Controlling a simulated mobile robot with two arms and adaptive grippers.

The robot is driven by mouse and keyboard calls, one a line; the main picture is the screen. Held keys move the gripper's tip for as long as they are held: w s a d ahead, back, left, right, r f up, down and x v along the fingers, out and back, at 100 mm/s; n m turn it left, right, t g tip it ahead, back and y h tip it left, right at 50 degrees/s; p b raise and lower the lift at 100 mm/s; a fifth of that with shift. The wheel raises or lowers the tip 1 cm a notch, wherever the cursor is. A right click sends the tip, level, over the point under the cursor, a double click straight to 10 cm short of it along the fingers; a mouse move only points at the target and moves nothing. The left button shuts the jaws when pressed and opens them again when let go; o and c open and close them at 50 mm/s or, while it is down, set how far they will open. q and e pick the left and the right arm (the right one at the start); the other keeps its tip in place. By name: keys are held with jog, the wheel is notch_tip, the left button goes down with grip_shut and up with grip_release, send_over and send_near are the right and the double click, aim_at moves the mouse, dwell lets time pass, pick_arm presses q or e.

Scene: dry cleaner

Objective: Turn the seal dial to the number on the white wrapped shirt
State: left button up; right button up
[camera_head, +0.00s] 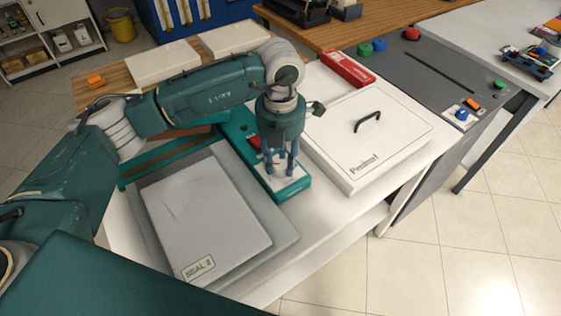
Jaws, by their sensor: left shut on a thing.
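A white wrapped shirt (206,212) lies on a grey pad at the front of the white table. Its label (198,267) reads "SEAL 2". Right of it is a long teal sealer unit (238,130) with a pale plate at its near end. My left gripper (281,174) points down over this plate, its fingers closed on the seal dial, which they hide. The number the dial points to cannot be read. My right gripper is not in view.
A grey counter (418,75) with coloured knobs is at the right. My left arm spans the table's left side.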

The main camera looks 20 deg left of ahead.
aim_at(281, 164)
pick_arm(q)
jog(key=o, duration=1.2)
jog(key=shift+c, duration=0.2)
notch_tip(281, 164, up, 12)
